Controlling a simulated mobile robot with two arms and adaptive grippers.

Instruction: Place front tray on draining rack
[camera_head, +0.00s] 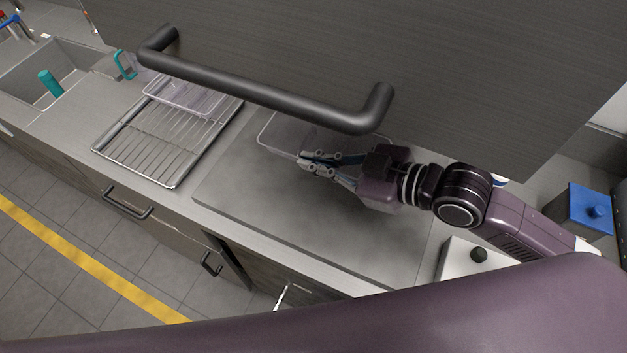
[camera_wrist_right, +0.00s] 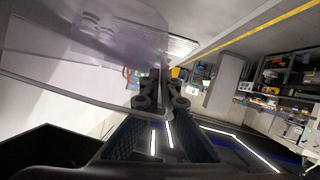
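A clear see-through tray (camera_head: 284,135) is above the grey worktop, behind my right gripper and partly hidden by the dark handle bar. My right gripper (camera_head: 306,160) reaches in from the right and is shut on the tray's near rim. In the right wrist view the tray (camera_wrist_right: 75,40) fills the upper left, with its edge between the fingers (camera_wrist_right: 160,88). The wire draining rack (camera_head: 150,150) lies to the left on the counter. Another clear tray (camera_head: 187,96) rests at the rack's far end; the near part is bare. My left gripper is not in view.
A dark panel with a thick handle bar (camera_head: 265,92) overhangs the worktop (camera_head: 290,215). A sink (camera_head: 50,75) with a teal item and a clear jug (camera_head: 125,65) lie beyond the rack. A blue box (camera_head: 585,210) stands at right.

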